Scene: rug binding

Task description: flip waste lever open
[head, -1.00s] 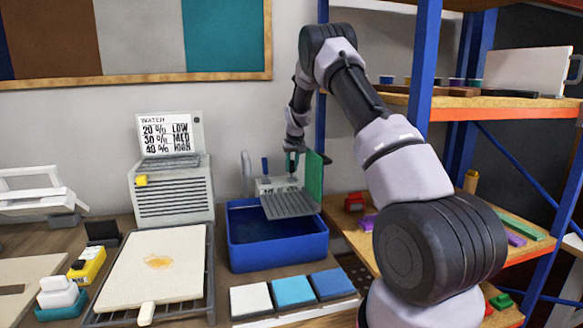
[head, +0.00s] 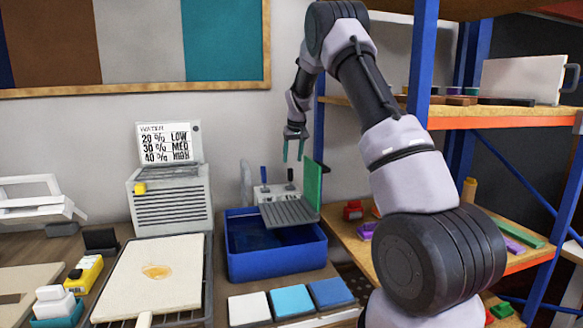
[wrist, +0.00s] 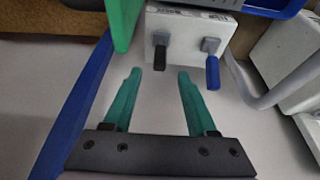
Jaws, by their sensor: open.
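A white valve box (head: 272,193) stands behind the blue basin and carries two levers. The blue lever (head: 263,175) is on the left and the black lever (head: 290,177) on the right in the head view; both look upright. The wrist view shows the box (wrist: 190,30) at the top, with the black lever (wrist: 160,52) and blue lever (wrist: 212,72) on grey mounts. The lettering there is too small to tell which one is waste. My gripper (head: 293,152) is open and empty, with teal fingers pointing down above the black lever; the fingers (wrist: 155,85) touch neither lever.
A green panel (head: 313,185) and grey ribbed tray (head: 288,213) sit close to the box, over the blue basin (head: 277,260). A blue shelf post (head: 320,135) rises just right of my gripper. A grey curved pipe (head: 246,180) stands left of the box.

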